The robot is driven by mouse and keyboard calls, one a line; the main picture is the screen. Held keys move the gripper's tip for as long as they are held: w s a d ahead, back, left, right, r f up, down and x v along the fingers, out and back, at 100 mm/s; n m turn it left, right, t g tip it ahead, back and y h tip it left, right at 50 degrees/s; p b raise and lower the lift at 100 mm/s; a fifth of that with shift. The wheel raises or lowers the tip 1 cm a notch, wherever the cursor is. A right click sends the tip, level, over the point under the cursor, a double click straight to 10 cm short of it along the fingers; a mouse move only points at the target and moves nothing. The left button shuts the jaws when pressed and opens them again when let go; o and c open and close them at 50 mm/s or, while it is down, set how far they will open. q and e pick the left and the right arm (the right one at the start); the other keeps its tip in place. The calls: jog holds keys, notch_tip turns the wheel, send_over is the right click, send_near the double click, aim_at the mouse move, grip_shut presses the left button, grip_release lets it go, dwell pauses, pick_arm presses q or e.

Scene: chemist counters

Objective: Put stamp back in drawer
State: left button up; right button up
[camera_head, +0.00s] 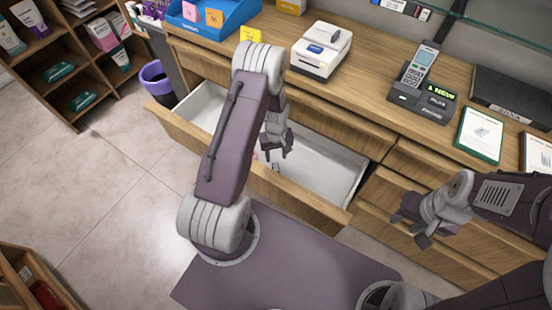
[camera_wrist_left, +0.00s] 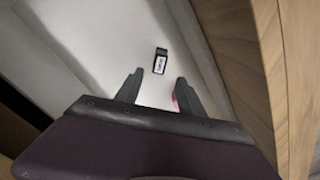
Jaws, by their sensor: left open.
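The wooden drawer (camera_head: 325,207) is pulled open, with a pale interior. My left gripper (camera_head: 277,153) reaches down over the drawer. In the left wrist view its two fingers (camera_wrist_left: 147,96) are apart with nothing between them. A small black block with a white label (camera_wrist_left: 160,61), which looks like the stamp, lies on the drawer floor beyond the fingertips, apart from them. In the head view my left arm and gripper mostly hide that spot. My right gripper (camera_head: 411,229) is empty, fingers apart, in front of the closed drawers at the right.
A purple bin (camera_head: 157,82) stands left of the drawer. Open floor (camera_head: 110,180) lies at the left.

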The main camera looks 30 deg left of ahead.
pick_arm(q)
jog(key=s+d+r+m, duration=0.3)
jog(key=s+r, duration=0.3)
jog(key=r, duration=0.4)
jog(key=s+d+r+m+t, duration=0.1)
jog(key=s+d+r+m, duration=0.3)
jog(key=r, duration=0.6)
jog(key=s, duration=0.2)
jog(key=shift+s+d+m, duration=0.25)
jog(key=shift+s+m, duration=0.15)
jog(key=shift+r, duration=0.1)
